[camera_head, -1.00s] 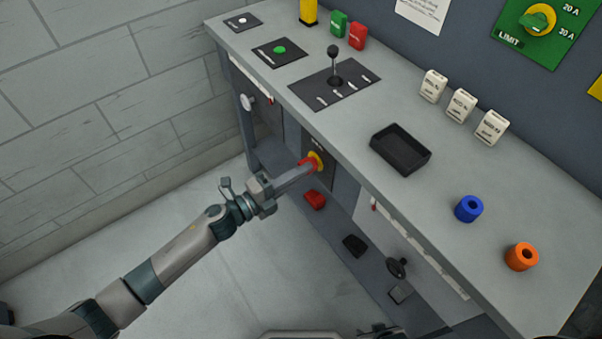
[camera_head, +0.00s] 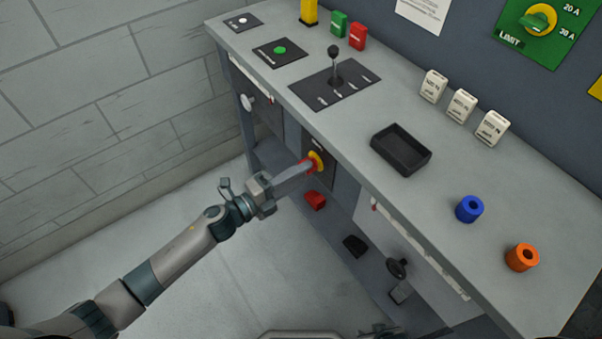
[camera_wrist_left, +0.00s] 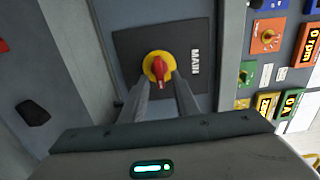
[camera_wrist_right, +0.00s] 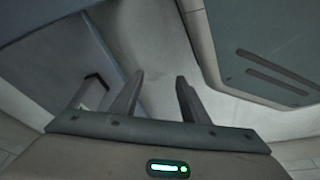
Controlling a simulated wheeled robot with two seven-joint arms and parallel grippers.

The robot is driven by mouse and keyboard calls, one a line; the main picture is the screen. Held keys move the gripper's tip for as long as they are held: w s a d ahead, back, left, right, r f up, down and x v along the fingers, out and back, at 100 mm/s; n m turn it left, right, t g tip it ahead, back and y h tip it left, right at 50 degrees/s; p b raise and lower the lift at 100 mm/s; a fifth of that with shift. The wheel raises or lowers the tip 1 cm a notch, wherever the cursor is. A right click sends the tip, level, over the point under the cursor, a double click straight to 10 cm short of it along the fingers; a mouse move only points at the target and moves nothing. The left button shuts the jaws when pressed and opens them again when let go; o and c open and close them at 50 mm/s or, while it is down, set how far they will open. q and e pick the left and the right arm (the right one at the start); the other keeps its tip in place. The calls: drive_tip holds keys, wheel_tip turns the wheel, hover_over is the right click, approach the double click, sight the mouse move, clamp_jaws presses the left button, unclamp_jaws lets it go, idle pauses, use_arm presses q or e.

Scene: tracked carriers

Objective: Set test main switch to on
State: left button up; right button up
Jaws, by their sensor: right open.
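The main switch is a red rotary handle on a yellow round base (camera_head: 316,160), on a dark plate on the bench front below the worktop. In the left wrist view the red handle (camera_wrist_left: 159,71) lies roughly up and down in the picture, with the label MAIN (camera_wrist_left: 195,62) beside it. My left gripper (camera_head: 303,168) reaches to the switch. Its two fingers stand apart at the lower edge of the yellow base, one to each side of the handle; whether they touch it I cannot tell. My right gripper (camera_wrist_right: 160,77) is open and empty, away from the switch.
The worktop (camera_head: 440,190) above carries a black tray (camera_head: 401,149), a lever panel (camera_head: 335,86), white blocks, and blue (camera_head: 469,209) and orange (camera_head: 522,257) rings. A red item (camera_head: 315,200) and a black item (camera_head: 355,245) lie below. The floor left of the bench is clear.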

use_arm(q)
drive_tip(key=b+v, duration=0.2)
drive_tip(key=v, duration=1.5)
drive_tip(key=shift+b, duration=0.35)
use_arm(e)
drive_tip(key=shift+w+d+r+g, duration=0.1)
drive_tip(key=shift+w+r+g, duration=0.1)
drive_tip(key=shift+r, duration=0.65)
drive_tip(key=shift+w+r+g, duration=0.1)
drive_tip(key=shift+r+g, duration=0.1)
drive_tip(key=shift+r, duration=0.6)
use_arm(q)
drive_tip(key=shift+a, duration=0.1)
